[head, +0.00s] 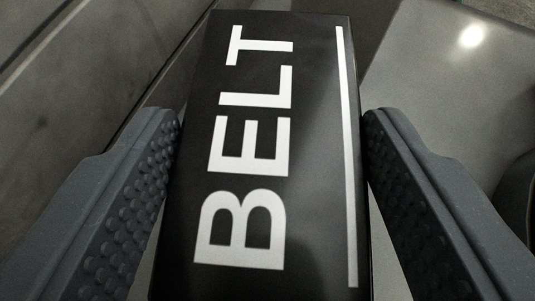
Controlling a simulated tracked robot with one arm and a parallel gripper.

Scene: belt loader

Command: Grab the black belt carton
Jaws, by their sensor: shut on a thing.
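The black belt carton (317,165) fills the middle of the head view. It carries the white word BELT, read sideways up its face, and a white stripe along its right side. My gripper (272,125) has one dark, studded finger on each side of the carton and is shut on it. The carton's near end runs out of the bottom of the view. Its underside is hidden, so I cannot tell whether it rests on anything.
A grey panel with dark seams (75,75) lies to the left. A smooth grey surface (440,75) with a bright reflection lies to the right. A dark rounded shape (518,200) shows at the right edge.

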